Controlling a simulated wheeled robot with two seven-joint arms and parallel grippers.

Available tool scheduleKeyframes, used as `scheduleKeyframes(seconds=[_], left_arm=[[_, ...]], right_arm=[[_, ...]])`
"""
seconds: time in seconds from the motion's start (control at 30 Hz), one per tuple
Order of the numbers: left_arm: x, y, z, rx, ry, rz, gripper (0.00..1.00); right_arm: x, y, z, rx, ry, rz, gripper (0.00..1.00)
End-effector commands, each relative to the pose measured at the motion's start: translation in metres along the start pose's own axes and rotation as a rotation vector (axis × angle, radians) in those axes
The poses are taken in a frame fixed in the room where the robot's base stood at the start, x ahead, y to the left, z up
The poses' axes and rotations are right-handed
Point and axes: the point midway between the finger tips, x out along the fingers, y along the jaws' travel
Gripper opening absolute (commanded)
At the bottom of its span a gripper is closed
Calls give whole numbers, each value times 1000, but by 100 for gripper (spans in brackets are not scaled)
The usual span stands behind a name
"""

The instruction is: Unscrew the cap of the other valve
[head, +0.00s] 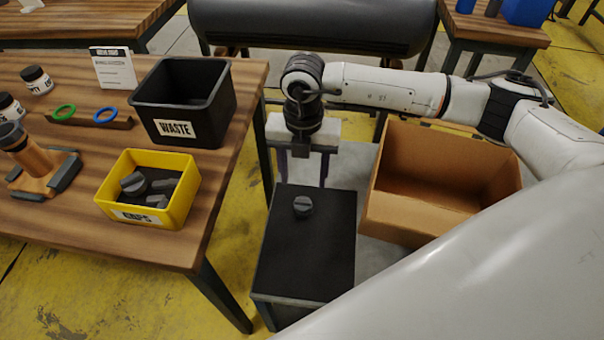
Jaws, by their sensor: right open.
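A dark grey round cap with a raised grip bar (303,206) sits on the flat top of a black box-shaped stand (315,255). I cannot tell whether a valve is beneath it. My right gripper (303,176) points down with its fingers apart and nothing between them. In the picture it is just above and behind the cap, apart from it. A yellow bin labelled as caps (183,208) on the wooden table holds a similar grey cap (134,183) and other dark grey pieces. My left gripper is not in view.
The wooden table (225,150) at left also bears a black waste bin (216,100), an orange-brown tool (28,155), green and blue rings (64,112), and jars. An open cardboard box (410,208) is right of the stand. A grey tube (310,22) lies behind.

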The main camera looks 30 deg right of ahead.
Motion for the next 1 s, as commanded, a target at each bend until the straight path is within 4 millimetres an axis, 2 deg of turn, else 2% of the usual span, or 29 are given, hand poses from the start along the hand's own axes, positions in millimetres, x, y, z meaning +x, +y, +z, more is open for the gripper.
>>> scheduleKeyframes(seconds=[0.6, 0.77, 1.0], left_arm=[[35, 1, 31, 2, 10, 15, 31], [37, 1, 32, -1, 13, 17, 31], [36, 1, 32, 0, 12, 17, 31]], right_arm=[[85, 1, -2, -2, 4, 2, 54], [95, 1, -2, -2, 4, 2, 54], [95, 1, -2, -2, 4, 3, 54]])
